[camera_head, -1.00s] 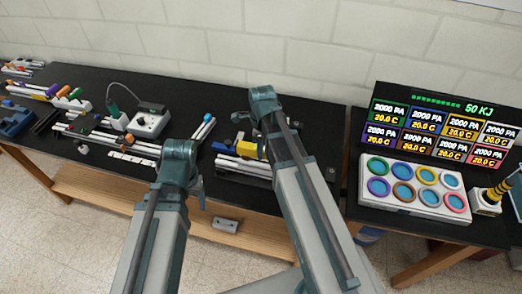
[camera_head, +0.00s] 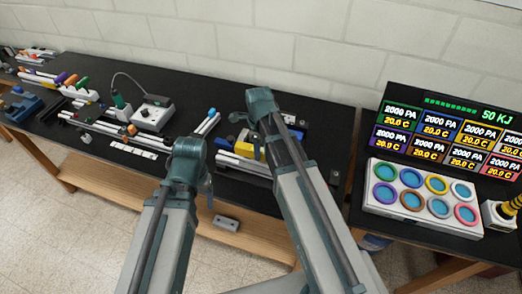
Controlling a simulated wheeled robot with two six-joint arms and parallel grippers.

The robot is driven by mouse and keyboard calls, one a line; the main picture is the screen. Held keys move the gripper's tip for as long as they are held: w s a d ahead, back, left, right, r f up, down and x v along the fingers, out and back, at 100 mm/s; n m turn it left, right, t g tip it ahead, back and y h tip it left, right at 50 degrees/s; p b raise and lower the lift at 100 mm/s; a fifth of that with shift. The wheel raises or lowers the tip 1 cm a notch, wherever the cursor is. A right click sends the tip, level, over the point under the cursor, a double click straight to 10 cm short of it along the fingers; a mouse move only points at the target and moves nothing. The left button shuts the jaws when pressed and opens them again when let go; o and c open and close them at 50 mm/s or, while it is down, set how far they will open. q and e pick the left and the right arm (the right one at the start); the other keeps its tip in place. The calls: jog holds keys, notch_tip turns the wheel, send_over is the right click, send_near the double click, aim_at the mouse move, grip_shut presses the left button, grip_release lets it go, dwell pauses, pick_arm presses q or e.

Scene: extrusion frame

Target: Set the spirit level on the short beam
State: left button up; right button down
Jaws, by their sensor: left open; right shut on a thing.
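A yellow block-shaped thing (camera_head: 245,151), which looks like the spirit level, is at my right gripper (camera_head: 257,151), just above white beams (camera_head: 238,166) on the dark bench. My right gripper is shut on it, though my own arm hides most of the fingers. I cannot tell whether the yellow thing touches the beams, or which of them is the short beam. My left gripper (camera_head: 208,188) is open near the bench's front edge, left of the beams, and mostly hidden behind my own wrist.
Farther left on the bench (camera_head: 215,88) are a white box with a dial (camera_head: 153,113), a green-handled tool (camera_head: 118,100) and more rails. At right stand a display panel (camera_head: 445,125) and a tray of coloured rings (camera_head: 425,205). A grey box (camera_head: 226,222) lies on the lower shelf.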

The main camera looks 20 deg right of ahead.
jog(key=shift+d+f+b, duration=0.25)
jog(key=shift+f+b, duration=0.05)
jog(key=shift+f, duration=0.2)
jog(key=c, duration=0.5)
grip_release()
jog(key=shift+a, duration=0.1)
notch_tip(320, 180, up, 13)
jog(key=p, duration=1.2)
jog(key=shift+p, duration=0.4)
